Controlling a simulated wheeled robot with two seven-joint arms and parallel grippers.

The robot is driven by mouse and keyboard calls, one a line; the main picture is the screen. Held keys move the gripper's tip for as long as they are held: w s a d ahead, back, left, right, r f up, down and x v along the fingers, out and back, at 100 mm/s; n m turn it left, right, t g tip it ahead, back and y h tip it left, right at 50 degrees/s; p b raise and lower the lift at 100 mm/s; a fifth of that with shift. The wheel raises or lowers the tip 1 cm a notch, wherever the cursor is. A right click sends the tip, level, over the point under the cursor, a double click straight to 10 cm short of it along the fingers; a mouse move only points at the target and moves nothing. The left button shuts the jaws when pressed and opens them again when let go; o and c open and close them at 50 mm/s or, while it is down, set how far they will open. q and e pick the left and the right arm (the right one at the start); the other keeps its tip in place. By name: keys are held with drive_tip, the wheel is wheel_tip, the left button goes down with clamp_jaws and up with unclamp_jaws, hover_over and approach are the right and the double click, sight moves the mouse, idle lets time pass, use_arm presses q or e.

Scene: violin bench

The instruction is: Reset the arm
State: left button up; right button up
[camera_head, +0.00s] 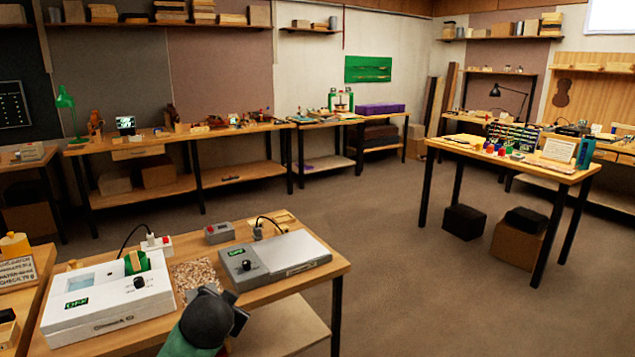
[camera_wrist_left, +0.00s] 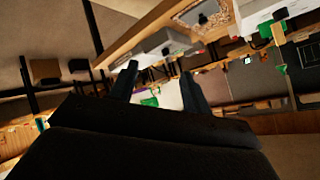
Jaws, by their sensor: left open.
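My left gripper (camera_wrist_left: 160,72) is open in the left wrist view, with its two dark fingers apart and nothing between them. In the head view a dark, rounded arm part of mine (camera_head: 208,318) with a green section rises from the bottom edge, in front of the near bench. The fingers cannot be made out clearly there. My right gripper is in neither view.
The near bench (camera_head: 318,280) carries a white device (camera_head: 105,310) with a green insert, a grey device (camera_head: 275,258), wood chips (camera_head: 197,275) and a small grey box (camera_head: 219,232). A separate table (camera_head: 540,170) stands at the right. Open floor (camera_head: 400,250) lies between.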

use_arm(q)
drive_tip(key=s+d+f+n+g+h, duration=0.1)
drive_tip(key=s+d+f+g, duration=0.1)
drive_tip(key=s+f, duration=0.7)
drive_tip(key=s+d+f+n+g+h, duration=0.1)
drive_tip(key=s+d+f+g, duration=0.1)
drive_tip(key=s+f, duration=0.8)
drive_tip(key=s+d+f+n+g+h, duration=0.1)
drive_tip(key=s+f+g, duration=0.3)
drive_tip(key=s+f, duration=0.6)
drive_tip(key=s+d, duration=0.1)
drive_tip(key=s, duration=0.8)
drive_tip(key=shift+d+f+g+p, duration=0.15)
drive_tip(key=shift+d+g+p, duration=0.15)
drive_tip(key=shift+p, duration=0.05)
